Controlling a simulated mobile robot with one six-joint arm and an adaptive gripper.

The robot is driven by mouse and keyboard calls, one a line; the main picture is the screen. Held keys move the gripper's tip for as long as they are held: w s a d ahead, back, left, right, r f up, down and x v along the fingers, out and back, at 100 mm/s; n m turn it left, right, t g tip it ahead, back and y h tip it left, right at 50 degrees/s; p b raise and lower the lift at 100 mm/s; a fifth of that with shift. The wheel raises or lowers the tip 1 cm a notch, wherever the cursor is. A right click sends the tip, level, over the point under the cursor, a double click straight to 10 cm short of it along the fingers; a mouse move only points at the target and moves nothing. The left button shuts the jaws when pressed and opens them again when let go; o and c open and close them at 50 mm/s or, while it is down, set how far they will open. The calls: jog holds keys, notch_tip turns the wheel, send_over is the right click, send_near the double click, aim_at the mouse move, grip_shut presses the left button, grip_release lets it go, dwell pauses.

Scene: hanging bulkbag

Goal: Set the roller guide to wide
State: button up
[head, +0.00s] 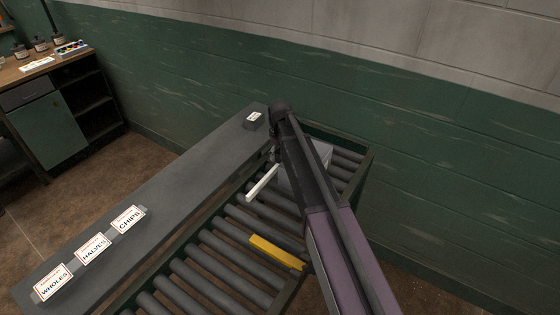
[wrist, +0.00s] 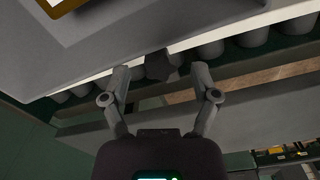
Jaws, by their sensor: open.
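A pale bar that looks like the roller guide (head: 262,182) lies along the roller conveyor (head: 235,235) in the head view, beside a grey box. In the wrist view a long white strip (wrist: 240,32), likely the same guide, crosses above the rollers. A dark lobed knob (wrist: 158,64) stands at its edge. My gripper (wrist: 160,70) is open, with one finger on each side of the knob. I cannot tell whether either finger touches it. In the head view my arm hides most of the gripper and the knob.
A grey ledge (head: 165,185) runs along the conveyor, with WHOLES, HALVES and CHIPS labels and a small labelled block (head: 254,121). A yellow bar (head: 276,253) crosses the rollers. The grey box (head: 322,154) sits under my arm. A green wall (head: 440,150) stands close behind.

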jog(key=shift+f+b, duration=0.35)
jog(key=shift+f, duration=0.2)
grip_shut()
